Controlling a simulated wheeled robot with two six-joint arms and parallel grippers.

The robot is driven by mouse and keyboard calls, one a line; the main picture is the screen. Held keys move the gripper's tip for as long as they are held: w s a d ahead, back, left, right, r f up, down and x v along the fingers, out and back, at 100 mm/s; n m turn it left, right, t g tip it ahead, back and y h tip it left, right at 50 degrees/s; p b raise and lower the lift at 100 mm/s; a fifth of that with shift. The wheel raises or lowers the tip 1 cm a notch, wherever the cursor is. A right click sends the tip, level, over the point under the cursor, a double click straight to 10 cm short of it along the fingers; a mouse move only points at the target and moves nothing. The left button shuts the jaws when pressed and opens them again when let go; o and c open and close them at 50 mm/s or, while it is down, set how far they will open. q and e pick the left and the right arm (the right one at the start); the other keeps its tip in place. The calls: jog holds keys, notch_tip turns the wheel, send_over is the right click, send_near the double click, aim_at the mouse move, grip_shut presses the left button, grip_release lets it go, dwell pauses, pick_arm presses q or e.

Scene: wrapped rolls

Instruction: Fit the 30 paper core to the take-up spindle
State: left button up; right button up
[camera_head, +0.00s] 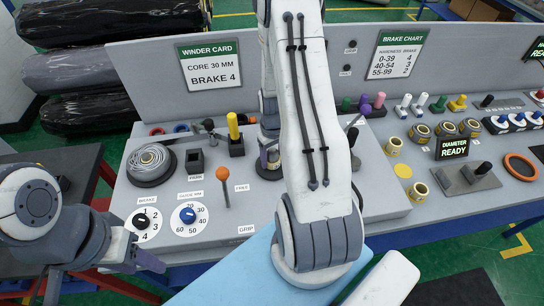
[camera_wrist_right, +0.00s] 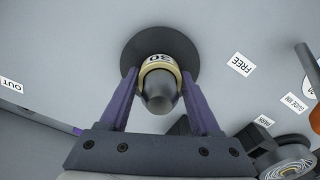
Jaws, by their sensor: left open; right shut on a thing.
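In the right wrist view, the cream paper core (camera_wrist_right: 161,64) marked 30 sits between the purple fingers of my right gripper (camera_wrist_right: 163,98), which is shut on it. The core is around the dark grey spindle (camera_wrist_right: 160,98), whose rounded end sticks out through it. A dark round flange (camera_wrist_right: 160,45) lies behind; I cannot tell whether the core touches it. In the head view my right arm hides most of this; part of the flange (camera_head: 268,172) shows. My left gripper (camera_head: 150,280) is open and empty at the lower left.
A wound reel (camera_head: 151,162), a yellow handle (camera_head: 233,126) and an orange-knobbed lever (camera_head: 225,192) stand left of my right arm. Dials (camera_head: 188,215) lie in front. Several other cores (camera_head: 419,133) and a gauge (camera_head: 468,178) are to the right. A card (camera_head: 210,64) reads core 30 mm, brake 4.

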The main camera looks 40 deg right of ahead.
jog(key=shift+f, duration=0.3)
jog(key=o, duration=1.5)
jog(key=shift+r, duration=0.1)
jog(key=shift+c, duration=0.2)
notch_tip(320, 180, up, 10)
jog(key=shift+r+b, duration=0.25)
jog(key=shift+b, duration=0.65)
